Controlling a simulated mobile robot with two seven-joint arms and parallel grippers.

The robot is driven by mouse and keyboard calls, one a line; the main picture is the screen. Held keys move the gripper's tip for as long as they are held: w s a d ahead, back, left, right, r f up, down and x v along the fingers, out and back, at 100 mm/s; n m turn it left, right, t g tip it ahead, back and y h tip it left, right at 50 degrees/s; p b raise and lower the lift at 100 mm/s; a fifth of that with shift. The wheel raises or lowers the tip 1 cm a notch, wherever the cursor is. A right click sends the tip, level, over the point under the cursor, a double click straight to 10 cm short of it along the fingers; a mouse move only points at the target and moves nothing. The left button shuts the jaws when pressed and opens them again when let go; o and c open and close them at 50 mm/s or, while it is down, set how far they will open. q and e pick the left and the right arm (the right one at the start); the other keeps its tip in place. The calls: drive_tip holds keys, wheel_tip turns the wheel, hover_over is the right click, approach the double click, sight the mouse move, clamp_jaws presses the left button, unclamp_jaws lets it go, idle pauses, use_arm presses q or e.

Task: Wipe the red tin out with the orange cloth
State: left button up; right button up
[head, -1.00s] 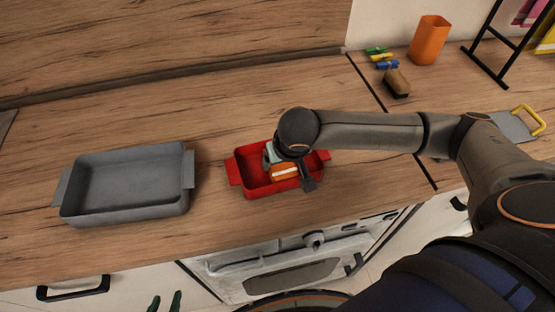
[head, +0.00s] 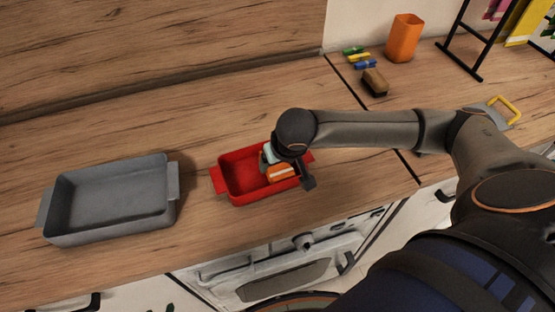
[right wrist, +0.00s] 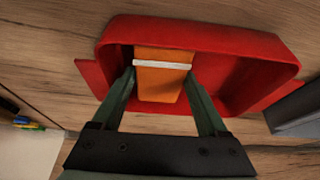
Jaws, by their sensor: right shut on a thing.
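The red tin (head: 233,173) is an open rectangular tray with a handle at each end, standing on the wooden counter. My right gripper (head: 279,166) reaches down into it, shut on the folded orange cloth (head: 280,174), which has a white stripe. In the right wrist view, the cloth (right wrist: 160,85) sits between the two green fingers, inside the red tin (right wrist: 225,42). The wrist hides part of the tin's right side in the head view. I cannot tell whether the cloth touches the tin's floor. Of my left gripper, at most a dark tip shows at the bottom edge.
A grey tin (head: 108,197) stands on the counter to the left. A brush (head: 375,82), several coloured clips (head: 358,56), an orange cup (head: 404,38) and a black rack (head: 470,45) are at the back right. An oven (head: 275,275) is below the counter's front edge.

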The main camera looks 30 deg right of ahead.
sight(265, 177)
drive_tip(key=shift+w+a, duration=0.2)
drive_tip(key=shift+a, duration=1.05)
drive_tip(key=shift+w+a, duration=0.25)
drive_tip(key=shift+a, duration=0.95)
drive_tip(key=shift+w+a, duration=0.2)
drive_tip(key=shift+a, duration=1.05)
drive_tip(key=shift+s+d, duration=0.2)
drive_tip(key=shift+d, duration=0.8)
drive_tip(key=shift+s+d, duration=0.2)
drive_tip(key=shift+d, duration=0.8)
drive_tip(key=shift+r, duration=0.1)
wheel_tip(265, 177, up, 9)
